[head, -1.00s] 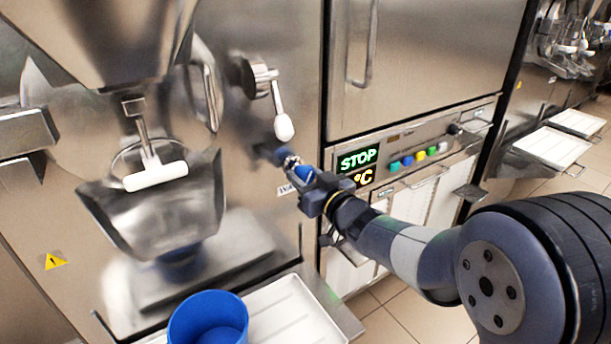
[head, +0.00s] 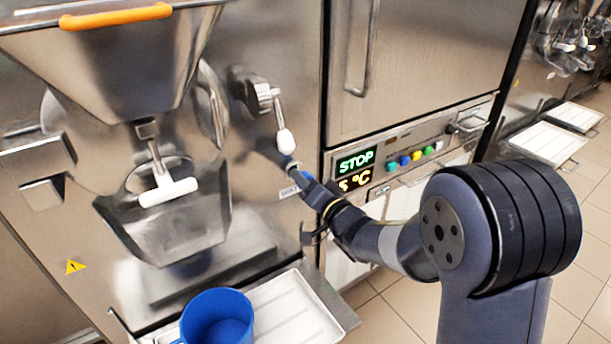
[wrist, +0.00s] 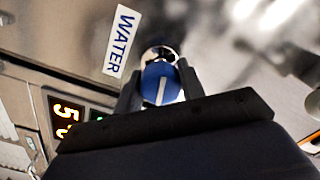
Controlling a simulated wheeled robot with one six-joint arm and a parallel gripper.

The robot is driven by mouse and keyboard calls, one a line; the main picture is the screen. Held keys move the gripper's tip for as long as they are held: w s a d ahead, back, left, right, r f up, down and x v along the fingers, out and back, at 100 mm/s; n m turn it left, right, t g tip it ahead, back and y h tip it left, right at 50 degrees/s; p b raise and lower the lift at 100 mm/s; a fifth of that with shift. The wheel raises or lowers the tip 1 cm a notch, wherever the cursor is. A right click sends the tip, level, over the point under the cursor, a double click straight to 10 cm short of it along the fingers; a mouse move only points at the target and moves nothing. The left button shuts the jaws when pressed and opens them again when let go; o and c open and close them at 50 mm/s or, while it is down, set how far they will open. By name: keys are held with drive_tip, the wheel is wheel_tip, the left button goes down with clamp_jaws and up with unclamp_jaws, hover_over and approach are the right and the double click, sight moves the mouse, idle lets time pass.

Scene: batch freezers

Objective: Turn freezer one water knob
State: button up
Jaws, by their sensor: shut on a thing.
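The water knob (wrist: 161,84) is round and blue with a white pointer line, set on a shiny metal collar beside a WATER label (wrist: 122,41). In the wrist view the line stands nearly upright, tilted slightly. My gripper (wrist: 158,92) is shut on the knob, one dark finger on each side. In the head view my gripper (head: 308,182) reaches the freezer's front panel below the white-handled lever (head: 284,140). There the knob is mostly hidden by my gripper and too small to read.
The display (head: 356,171) reads STOP and 5 °C, right of the knob, with several coloured buttons beside it. A steel hopper (head: 120,65) and chute (head: 170,225) stand left. A blue container (head: 217,318) and white tray (head: 290,312) sit below. Tiled floor is open at right.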

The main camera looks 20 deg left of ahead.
drive_tip(key=shift+m+p, duration=0.6)
drive_tip(key=shift+m, duration=0.9)
drive_tip(key=o, duration=1)
drive_tip(key=v, duration=1)
drive_tip(key=shift+s+d, duration=0.25)
drive_tip(key=shift+s, duration=0.05)
